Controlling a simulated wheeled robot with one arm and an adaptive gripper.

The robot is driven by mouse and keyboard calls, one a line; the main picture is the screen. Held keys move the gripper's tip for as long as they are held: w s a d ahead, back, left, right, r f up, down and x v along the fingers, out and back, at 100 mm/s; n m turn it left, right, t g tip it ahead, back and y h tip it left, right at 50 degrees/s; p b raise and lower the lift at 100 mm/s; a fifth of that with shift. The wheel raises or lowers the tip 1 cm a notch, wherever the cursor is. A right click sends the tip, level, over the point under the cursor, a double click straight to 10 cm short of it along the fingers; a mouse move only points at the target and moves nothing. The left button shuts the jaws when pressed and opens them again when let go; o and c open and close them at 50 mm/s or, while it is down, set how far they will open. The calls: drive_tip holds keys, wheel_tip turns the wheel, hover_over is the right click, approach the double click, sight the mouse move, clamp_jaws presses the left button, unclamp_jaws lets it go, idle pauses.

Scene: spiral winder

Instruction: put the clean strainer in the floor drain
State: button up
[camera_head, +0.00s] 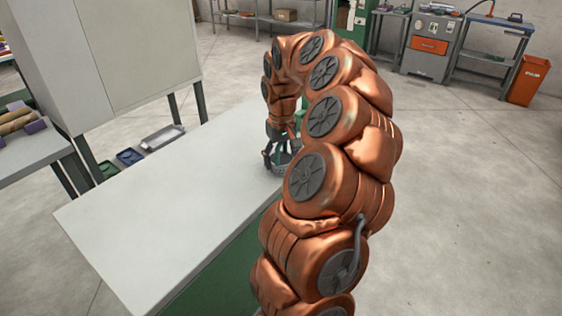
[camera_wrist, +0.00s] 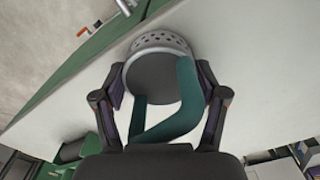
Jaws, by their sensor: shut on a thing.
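A grey strainer with a perforated rim and a green handle shows in the wrist view (camera_wrist: 155,68), between the two fingers of my gripper (camera_wrist: 161,88). The green handle (camera_wrist: 187,100) bends up from it towards the palm. My gripper is shut on the strainer. In the head view my gripper (camera_head: 280,150) points down over the far right part of the white table, with the strainer (camera_head: 284,163) under it. I cannot tell whether the strainer touches the tabletop. My arm hides part of that area. I cannot make out a floor drain in either view.
The white table (camera_head: 150,215) is otherwise bare. A large grey cabinet (camera_head: 130,60) stands at the left, with blue and green trays (camera_head: 118,163) near its legs. Workbenches and an orange bin (camera_head: 528,80) stand at the back right. The concrete floor (camera_head: 470,190) on the right is open.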

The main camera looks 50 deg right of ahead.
drive_tip(key=c, duration=0.4)
drive_tip(key=shift+c, duration=0.2)
drive_tip(key=shift+r, duration=0.15)
